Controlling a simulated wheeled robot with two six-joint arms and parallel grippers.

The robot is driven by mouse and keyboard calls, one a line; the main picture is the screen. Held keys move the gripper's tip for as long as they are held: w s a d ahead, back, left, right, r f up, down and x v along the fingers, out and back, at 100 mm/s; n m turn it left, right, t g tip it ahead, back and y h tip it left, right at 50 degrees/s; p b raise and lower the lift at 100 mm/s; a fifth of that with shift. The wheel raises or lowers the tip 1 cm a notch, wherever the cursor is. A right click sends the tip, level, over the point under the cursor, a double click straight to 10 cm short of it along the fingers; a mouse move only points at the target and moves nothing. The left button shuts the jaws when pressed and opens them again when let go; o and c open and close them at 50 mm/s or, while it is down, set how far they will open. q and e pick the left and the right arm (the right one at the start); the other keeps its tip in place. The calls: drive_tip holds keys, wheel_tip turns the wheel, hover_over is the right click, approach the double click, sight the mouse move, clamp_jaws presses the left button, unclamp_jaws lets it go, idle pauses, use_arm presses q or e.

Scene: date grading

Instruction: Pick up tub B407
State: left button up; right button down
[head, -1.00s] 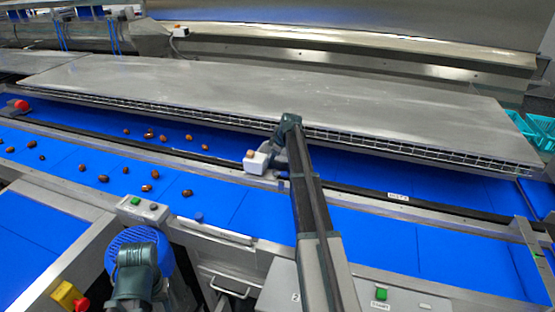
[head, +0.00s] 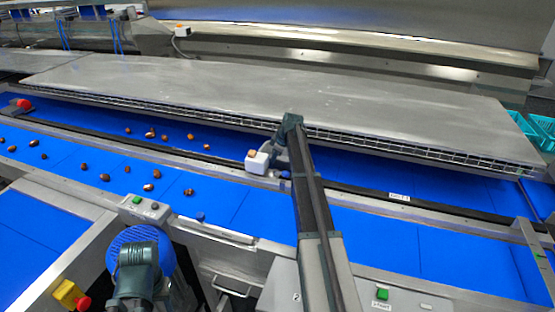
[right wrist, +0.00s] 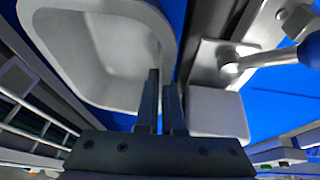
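A small white tub (head: 257,162) sits on the metal rail between the two blue belts in the head view, a brownish patch at its top. In the right wrist view a pale tub (right wrist: 92,50) with rounded corners fills the upper left, its visible inside empty. No B407 label is readable. My right gripper (right wrist: 162,80) has its two dark fingers close together at the tub's near right rim. The rim seems to run between them; contact is unclear. In the head view this gripper (head: 275,155) is beside the tub, partly hidden by my arm. My left gripper is not visible.
A grey-white block (right wrist: 218,112) and a blue-ended lever (right wrist: 310,50) are close right of my right gripper. A long steel cover (head: 270,90) lies behind. Several dates (head: 152,187) lie on the blue belts. Turquoise crates (head: 540,128) stand far right.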

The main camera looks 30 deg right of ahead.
drive_tip(key=shift+r, duration=0.15)
wheel_tip(320, 180, up, 10)
drive_tip(key=p, duration=1)
drive_tip(key=shift+r+p, duration=0.15)
drive_tip(key=shift+p, duration=0.15)
